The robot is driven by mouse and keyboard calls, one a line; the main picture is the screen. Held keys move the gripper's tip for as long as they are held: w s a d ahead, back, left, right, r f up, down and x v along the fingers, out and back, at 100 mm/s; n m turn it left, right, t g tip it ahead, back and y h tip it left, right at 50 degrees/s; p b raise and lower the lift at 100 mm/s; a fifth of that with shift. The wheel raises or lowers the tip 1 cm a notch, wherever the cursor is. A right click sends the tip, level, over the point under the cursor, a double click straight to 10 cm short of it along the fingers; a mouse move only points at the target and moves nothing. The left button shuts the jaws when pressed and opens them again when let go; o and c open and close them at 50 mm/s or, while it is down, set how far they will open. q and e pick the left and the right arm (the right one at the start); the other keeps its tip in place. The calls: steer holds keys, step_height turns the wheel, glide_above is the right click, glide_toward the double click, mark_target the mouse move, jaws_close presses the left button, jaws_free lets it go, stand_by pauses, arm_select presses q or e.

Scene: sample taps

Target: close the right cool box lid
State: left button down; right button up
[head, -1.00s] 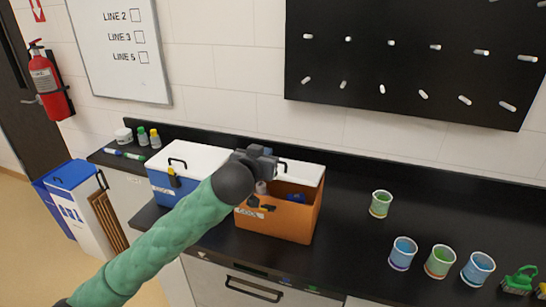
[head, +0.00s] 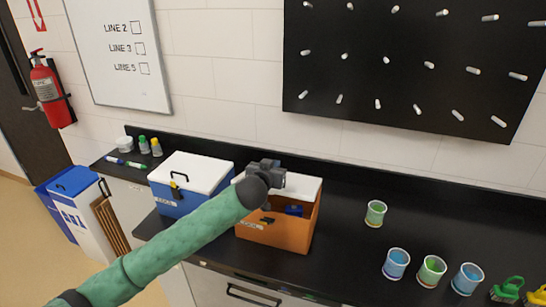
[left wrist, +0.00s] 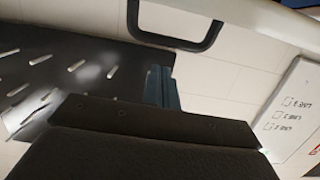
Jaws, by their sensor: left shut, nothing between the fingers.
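The right cool box (head: 275,233) is orange and stands on the dark counter. Its white lid (head: 306,187) is raised at the back, and the front opening shows a dark inside with a blue item. My left gripper (head: 279,172) is shut and empty, above the box and in front of the lid, hiding part of it. I cannot tell whether it touches the lid. In the left wrist view a pale edge with a black handle (left wrist: 177,44) crosses the top, close to the gripper. My right gripper is not in view.
A blue cool box (head: 185,202) with its white lid down stands just left. Several cups, one a green cup (head: 375,214), stand on the counter (head: 345,235) to the right. A black pegboard (head: 400,70) hangs on the wall behind. The counter between box and cups is clear.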

arm_select(q)
steer(key=shift+s+a+f+p, duration=0.25)
steer(key=shift+s+f+p, duration=0.15)
steer(key=shift+s+f, duration=0.2)
steer(key=shift+f, duration=0.35)
